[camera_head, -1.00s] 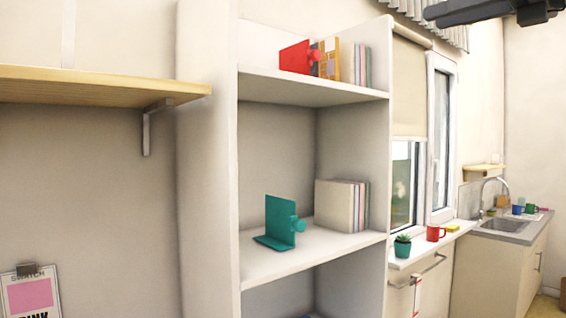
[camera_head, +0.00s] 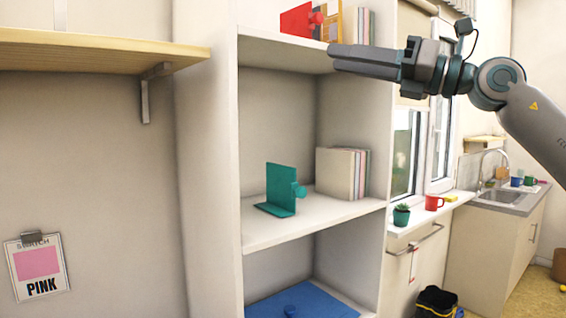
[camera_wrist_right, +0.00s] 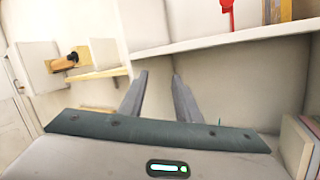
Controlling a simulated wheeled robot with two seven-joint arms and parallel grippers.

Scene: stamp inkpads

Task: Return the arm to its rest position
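My right gripper (camera_head: 345,58) reaches in from the right, in front of the bookcase near its upper shelf. In the right wrist view its two fingers (camera_wrist_right: 160,76) stand apart with nothing between them, so it is open and empty. It touches no object that I can make out. My right arm (camera_head: 540,120) comes in from the right edge, in front of the window and wall. My left gripper is not in view.
The bookcase's upper shelf (camera_head: 270,48) holds a red bookend (camera_head: 297,20) and books. A teal bookend (camera_head: 281,188) and books (camera_head: 340,172) stand on the middle shelf. A blue object (camera_head: 310,300) lies below. A wooden shelf (camera_head: 100,45) juts out left.

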